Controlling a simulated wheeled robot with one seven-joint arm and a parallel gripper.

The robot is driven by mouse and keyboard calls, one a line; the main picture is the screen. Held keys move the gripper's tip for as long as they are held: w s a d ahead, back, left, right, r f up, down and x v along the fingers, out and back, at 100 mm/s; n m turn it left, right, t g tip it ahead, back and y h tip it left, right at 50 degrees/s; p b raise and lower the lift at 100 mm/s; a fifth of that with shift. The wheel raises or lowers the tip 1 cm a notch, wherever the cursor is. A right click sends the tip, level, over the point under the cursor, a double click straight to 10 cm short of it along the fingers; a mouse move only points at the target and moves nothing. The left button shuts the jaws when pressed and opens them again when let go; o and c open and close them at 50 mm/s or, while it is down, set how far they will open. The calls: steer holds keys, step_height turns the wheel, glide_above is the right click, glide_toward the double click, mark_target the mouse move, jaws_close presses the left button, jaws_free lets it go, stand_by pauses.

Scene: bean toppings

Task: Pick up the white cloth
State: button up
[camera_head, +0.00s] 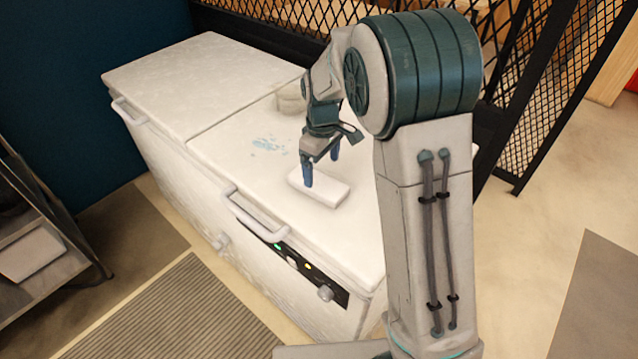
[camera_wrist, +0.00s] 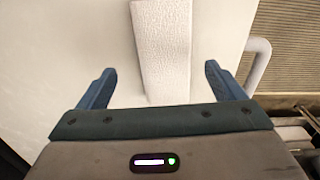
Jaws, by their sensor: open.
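The white cloth (camera_head: 321,188) is a folded, block-like rectangle lying on the right part of the white chest's top. In the wrist view the cloth (camera_wrist: 163,48) shows a textured surface, reaching from the top edge down to between the fingers. My gripper (camera_head: 320,172) is over the cloth, fingers pointing down. In the wrist view my gripper (camera_wrist: 160,85) is open, with one blue finger on each side of the cloth and a gap on both sides. I cannot tell whether the fingertips touch the chest top.
The white chest (camera_head: 165,80) has lid handles (camera_head: 255,215) and a control panel along its front. A pale blue stain (camera_head: 270,145) and a small round container (camera_head: 290,97) are on its top. Black mesh fencing (camera_head: 265,40) stands behind. A shelf (camera_head: 40,245) is at left.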

mark_target(318, 180)
steer(key=f, duration=0.2)
steer(key=a+f+p, duration=0.1)
steer(key=shift+f, duration=0.4)
steer(key=shift+d+f, duration=0.1)
steer(key=shift+f, duration=0.45)
steer(key=c, duration=1.1)
steer(key=shift+r, duration=0.1)
steer(key=r, duration=0.2)
steer(key=r+b, duration=0.1)
steer(key=r, duration=0.1)
steer(key=shift+s+d+r, duration=0.1)
steer(key=shift+d, duration=0.15)
steer(key=s+d+r, duration=0.2)
steer(key=d, duration=0.1)
steer(key=s+d+r+b, duration=0.1)
steer(key=s+d+r, duration=0.1)
steer(key=d, duration=0.1)
steer(key=s+d+r+b, duration=0.1)
steer(key=s+d+r, duration=0.1)
steer(key=d, duration=0.1)
steer(key=shift+s+d+r, duration=0.1)
steer(key=shift+d+r, duration=0.05)
steer(key=shift+r, duration=0.15)
